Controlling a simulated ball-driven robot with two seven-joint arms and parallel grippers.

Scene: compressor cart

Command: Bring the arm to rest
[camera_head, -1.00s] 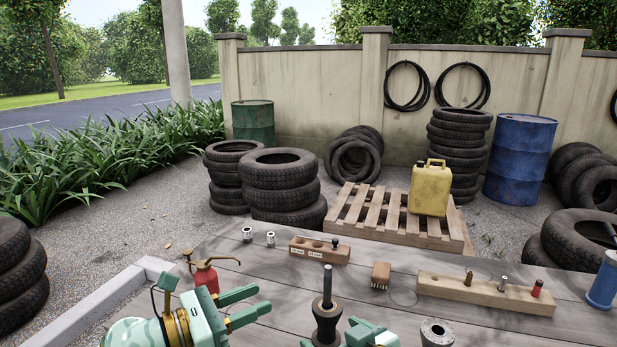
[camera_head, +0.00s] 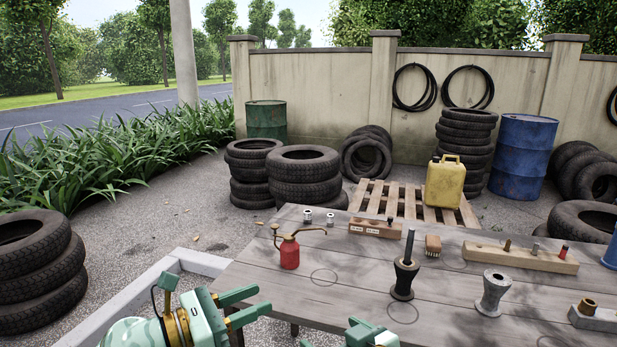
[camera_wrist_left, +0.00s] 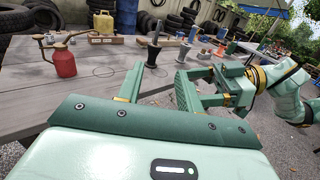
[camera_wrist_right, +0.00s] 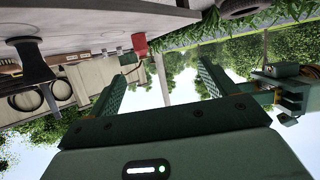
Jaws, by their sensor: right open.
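My left gripper (camera_head: 262,300) is open and empty, in front of the table's left front edge in the head view. In the left wrist view its two green fingers (camera_wrist_left: 158,80) stand apart with nothing between them. My right gripper (camera_head: 352,334) is only partly in view at the bottom of the head view. In the right wrist view its fingers (camera_wrist_right: 158,80) are spread wide and empty. Part of the right arm and gripper also shows at the right of the left wrist view (camera_wrist_left: 235,88). Neither gripper touches anything on the table.
The wooden table (camera_head: 340,295) holds a red oil can (camera_head: 289,254), a dark spindle on a flared base (camera_head: 404,278), a grey flared part (camera_head: 492,293), a brush (camera_head: 433,245) and wooden blocks (camera_head: 520,257). Stacked tyres (camera_head: 304,178) and a pallet (camera_head: 376,199) stand beyond.

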